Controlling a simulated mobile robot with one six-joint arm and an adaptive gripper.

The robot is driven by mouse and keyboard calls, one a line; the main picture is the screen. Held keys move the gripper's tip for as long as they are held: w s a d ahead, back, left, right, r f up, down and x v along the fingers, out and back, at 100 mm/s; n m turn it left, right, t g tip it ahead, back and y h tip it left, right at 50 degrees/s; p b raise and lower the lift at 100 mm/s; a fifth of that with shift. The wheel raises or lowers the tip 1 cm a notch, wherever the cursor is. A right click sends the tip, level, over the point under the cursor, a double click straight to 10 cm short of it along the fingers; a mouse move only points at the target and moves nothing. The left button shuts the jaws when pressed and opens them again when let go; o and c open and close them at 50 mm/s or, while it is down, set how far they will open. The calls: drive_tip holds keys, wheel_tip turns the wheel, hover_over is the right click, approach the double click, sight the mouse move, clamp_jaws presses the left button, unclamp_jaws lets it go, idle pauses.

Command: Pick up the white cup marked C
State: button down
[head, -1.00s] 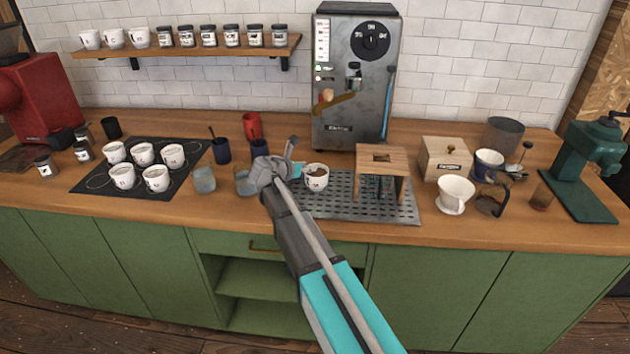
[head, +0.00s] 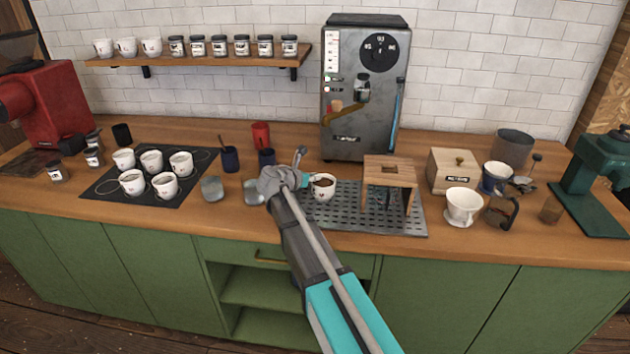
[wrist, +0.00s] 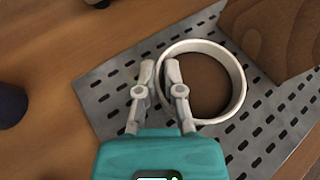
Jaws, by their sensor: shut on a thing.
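A white cup (head: 323,194) with brown contents stands upright at the left part of the grey slotted drip tray (head: 350,222). Its mark is too small to read. In the wrist view the round cup (wrist: 238,90) is seen from above. My gripper (wrist: 159,72) is shut on its left rim, one finger inside the cup and one outside. In the head view my gripper (head: 306,181) reaches the cup from the left. I cannot tell whether the cup is lifted. Several other white cups (head: 151,161) stand on a black mat (head: 108,189), their letters unclear.
A wooden stand (head: 390,170) is close to the right of the cup. The espresso machine (head: 350,110) is behind it. Glasses (head: 211,189) and dark blue cups (head: 230,158) stand to the left. A white dripper (head: 462,206) stands further right.

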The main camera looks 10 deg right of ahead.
drive_tip(key=shift+r+p, duration=1.25)
drive_tip(key=shift+r, duration=0.05)
drive_tip(key=s+r+p, duration=1)
drive_tip(key=s, duration=0.4)
drive_tip(key=shift+r, duration=0.2)
